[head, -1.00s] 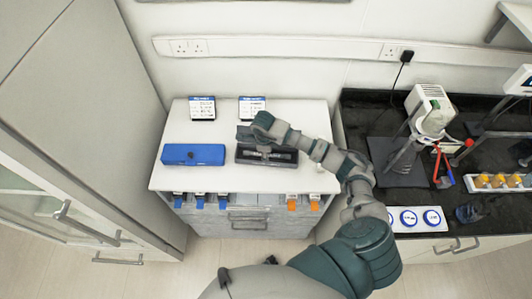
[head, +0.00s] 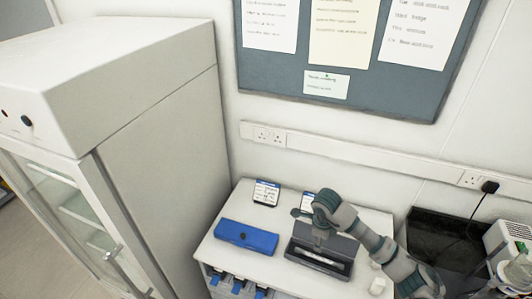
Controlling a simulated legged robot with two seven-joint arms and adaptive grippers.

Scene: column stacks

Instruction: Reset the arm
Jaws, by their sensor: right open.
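My right arm comes in from the lower right in the head view. The gripper and wrist cover part of the case's back side. I cannot tell whether the fingers touch the case. My left gripper is not in view.
A closed blue case (head: 246,237) lies left of the dark case. Label stands (head: 266,193) are behind them. A small white object (head: 377,286) sits at the bench's right. A tall cabinet (head: 165,130) stands left; a noticeboard (head: 330,98) hangs above.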

